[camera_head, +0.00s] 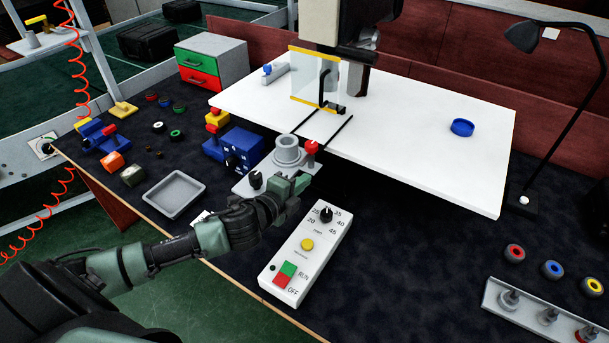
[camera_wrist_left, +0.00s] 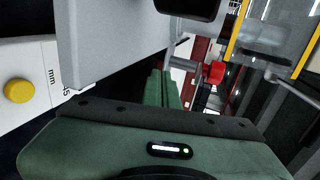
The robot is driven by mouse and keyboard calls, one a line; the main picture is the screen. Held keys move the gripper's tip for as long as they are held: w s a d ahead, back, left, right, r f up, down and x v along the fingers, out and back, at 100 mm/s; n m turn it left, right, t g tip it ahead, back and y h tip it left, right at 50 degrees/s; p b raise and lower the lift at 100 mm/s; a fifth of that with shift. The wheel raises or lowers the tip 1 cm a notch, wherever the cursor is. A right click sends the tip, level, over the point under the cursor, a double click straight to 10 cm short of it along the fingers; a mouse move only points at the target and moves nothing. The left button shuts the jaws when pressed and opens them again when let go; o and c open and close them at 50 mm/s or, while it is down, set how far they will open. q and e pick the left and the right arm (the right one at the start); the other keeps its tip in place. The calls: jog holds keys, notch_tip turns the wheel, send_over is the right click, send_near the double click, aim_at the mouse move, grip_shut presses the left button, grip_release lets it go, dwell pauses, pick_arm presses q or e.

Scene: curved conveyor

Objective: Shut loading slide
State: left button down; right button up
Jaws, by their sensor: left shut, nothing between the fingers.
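The loading slide (camera_head: 243,186) is a grey plate bearing a round grey fixture (camera_head: 287,152). It sticks out in front of the white machine table (camera_head: 400,130), below the clear guard. Dark rails run from it back onto the white table. A red knob (camera_head: 312,147) stands at its right side and also shows in the left wrist view (camera_wrist_left: 216,72). My left gripper (camera_head: 300,183) is shut and empty at the slide's front right edge; I cannot tell whether it touches. Its green fingers show in the left wrist view (camera_wrist_left: 163,88), with a grey plate (camera_wrist_left: 110,40) close beside them. My right gripper is out of view.
A control box (camera_head: 305,252) with a dial and coloured buttons lies just in front of the gripper. A clear guard (camera_head: 314,78) with yellow edges stands behind the slide. A blue block (camera_head: 243,145) and a grey tray (camera_head: 174,194) are to the left.

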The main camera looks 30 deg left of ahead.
pick_arm(q)
jog(key=shift+w, duration=0.5)
